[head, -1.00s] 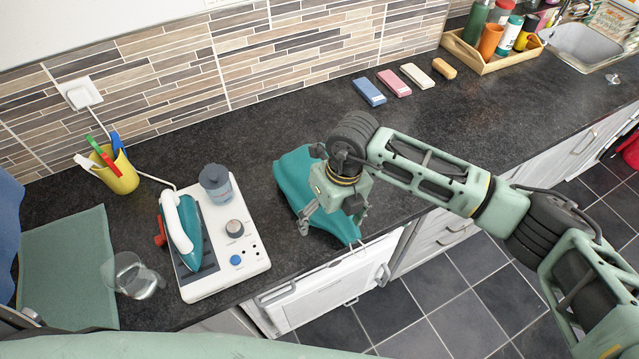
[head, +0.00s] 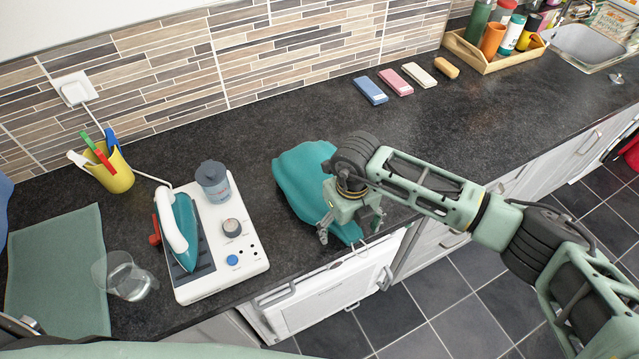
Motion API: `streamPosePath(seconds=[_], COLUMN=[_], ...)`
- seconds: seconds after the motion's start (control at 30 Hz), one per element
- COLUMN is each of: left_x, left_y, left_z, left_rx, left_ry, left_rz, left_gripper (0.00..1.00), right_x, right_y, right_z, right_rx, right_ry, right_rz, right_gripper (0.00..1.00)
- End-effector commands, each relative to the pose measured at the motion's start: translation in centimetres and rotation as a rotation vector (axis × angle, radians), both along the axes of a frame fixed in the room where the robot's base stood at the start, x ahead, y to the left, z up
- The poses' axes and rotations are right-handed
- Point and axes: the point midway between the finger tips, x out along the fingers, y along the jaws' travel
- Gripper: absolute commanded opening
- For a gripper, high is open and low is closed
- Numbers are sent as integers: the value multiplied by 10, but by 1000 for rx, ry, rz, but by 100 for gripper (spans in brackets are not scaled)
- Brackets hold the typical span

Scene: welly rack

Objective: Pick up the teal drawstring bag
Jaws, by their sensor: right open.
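The teal drawstring bag (head: 302,178) lies on the dark counter, right of the iron station, with its cord end hanging at the counter's front edge. My right gripper (head: 350,232) is open over the front part of the bag, its fingers pointing down. The gripper and wrist hide part of the bag's right side. I cannot tell whether the fingertips touch the cloth. My left gripper is not in view.
An iron on its white station (head: 218,240) stands left of the bag. A clear glass (head: 128,277), a green mat (head: 58,268) and a yellow cup (head: 108,170) are further left. Several coloured blocks (head: 396,82) and a wooden tray (head: 490,60) lie behind. The counter between is free.

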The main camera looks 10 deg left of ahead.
Motion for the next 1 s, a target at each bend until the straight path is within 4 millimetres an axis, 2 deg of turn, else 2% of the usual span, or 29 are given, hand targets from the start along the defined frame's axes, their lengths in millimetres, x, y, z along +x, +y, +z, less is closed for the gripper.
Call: streamPosePath(seconds=[0.07,0.87,1.0], left_x=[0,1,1], left_y=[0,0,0], left_z=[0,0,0], left_rx=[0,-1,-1], left_ry=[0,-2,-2], left_rz=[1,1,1], left_gripper=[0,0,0], right_x=[0,-1,-1], right_y=[0,1,1], right_z=[0,0,1], right_rx=[0,1,4], right_ry=[0,2,0], right_rz=[0,3,3], right_gripper=[78,8,6])
